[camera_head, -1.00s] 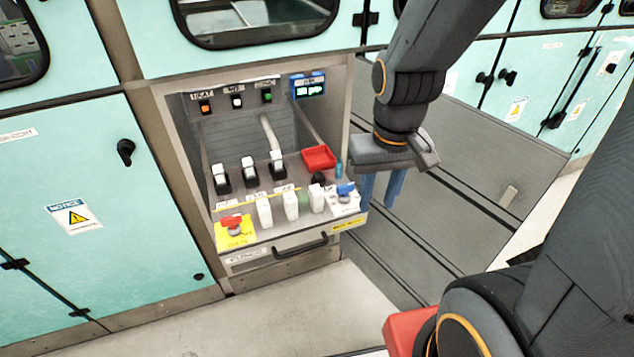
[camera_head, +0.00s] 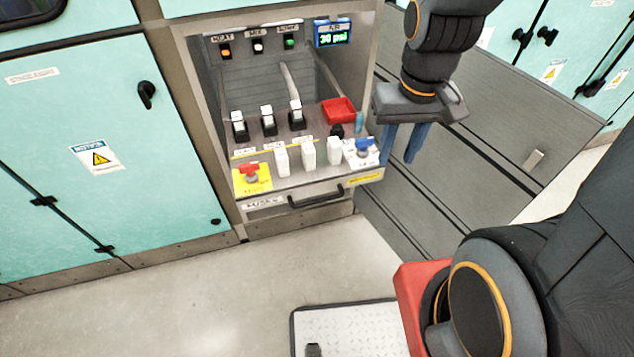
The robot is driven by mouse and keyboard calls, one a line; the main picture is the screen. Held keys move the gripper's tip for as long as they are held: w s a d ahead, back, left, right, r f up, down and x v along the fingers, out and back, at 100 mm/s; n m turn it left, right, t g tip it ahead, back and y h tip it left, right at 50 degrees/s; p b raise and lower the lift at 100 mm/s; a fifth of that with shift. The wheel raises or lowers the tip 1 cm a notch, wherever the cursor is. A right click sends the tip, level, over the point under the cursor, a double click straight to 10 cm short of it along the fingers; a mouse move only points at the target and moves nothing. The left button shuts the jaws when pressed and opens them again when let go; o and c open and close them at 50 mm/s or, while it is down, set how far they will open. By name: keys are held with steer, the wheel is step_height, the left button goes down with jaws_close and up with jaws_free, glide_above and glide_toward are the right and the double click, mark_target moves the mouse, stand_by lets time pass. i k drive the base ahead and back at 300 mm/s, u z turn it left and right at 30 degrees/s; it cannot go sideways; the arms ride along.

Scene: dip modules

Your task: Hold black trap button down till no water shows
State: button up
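A small round black button (camera_head: 337,131) sits on the panel shelf, just in front of the red tray; I take it for the trap button. A blue display (camera_head: 333,33) above reads about "30 psi" in green. My gripper (camera_head: 401,160) hangs to the right of the shelf with its two blue fingers pointing down. The fingers are apart with nothing seen between them. The gripper is clear of the black button, to its right. Whether any water shows is too small to tell.
A drawer handle (camera_head: 316,197) juts out below.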

mark_target(337, 128)
steer(key=k, duration=0.65)
steer(key=u, duration=0.35)
steer(key=i, duration=1.05)
steer(key=u, duration=0.5)
